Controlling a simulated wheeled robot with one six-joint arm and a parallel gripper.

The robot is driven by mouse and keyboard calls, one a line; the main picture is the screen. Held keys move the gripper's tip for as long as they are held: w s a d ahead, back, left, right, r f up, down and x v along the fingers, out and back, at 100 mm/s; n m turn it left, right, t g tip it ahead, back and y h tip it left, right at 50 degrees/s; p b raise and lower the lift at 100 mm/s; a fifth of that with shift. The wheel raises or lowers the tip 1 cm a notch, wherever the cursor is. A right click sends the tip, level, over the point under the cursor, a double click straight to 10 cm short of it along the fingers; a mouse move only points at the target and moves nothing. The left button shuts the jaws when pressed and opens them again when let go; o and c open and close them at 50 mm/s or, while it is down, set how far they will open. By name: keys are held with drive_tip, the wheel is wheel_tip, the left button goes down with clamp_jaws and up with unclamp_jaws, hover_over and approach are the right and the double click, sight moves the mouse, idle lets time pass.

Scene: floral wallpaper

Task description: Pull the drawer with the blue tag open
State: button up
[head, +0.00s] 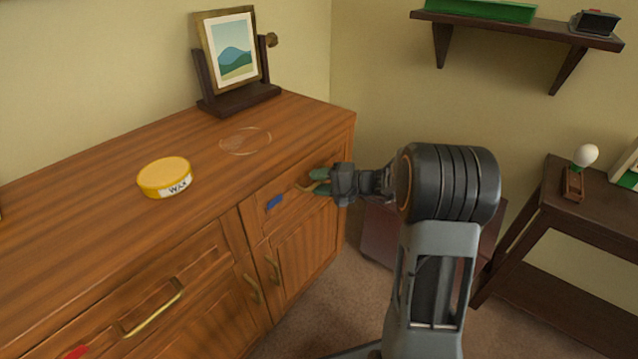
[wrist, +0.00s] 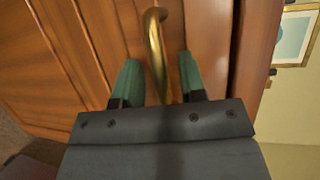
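The blue tag (head: 274,202) is on the front of the upper right drawer (head: 290,204) of the wooden sideboard. That drawer looks closed. Its brass handle (head: 306,187) is partly hidden by my gripper in the head view. My gripper (head: 320,181) has green fingertips and is at this handle. In the wrist view the brass handle (wrist: 156,45) comes down between the two green fingers of my gripper (wrist: 160,80). The fingers stand apart on either side of the handle, with gaps visible, so the gripper is open around it.
A yellow wax tin (head: 164,177) and a framed picture (head: 232,50) stand on the sideboard top (head: 90,205). Another drawer, with a red tag (head: 77,352), is at lower left. A dark side table (head: 545,205) and a wall shelf (head: 520,28) are at right. Carpet is in front.

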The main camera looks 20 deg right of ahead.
clamp_jaws()
idle(0.4)
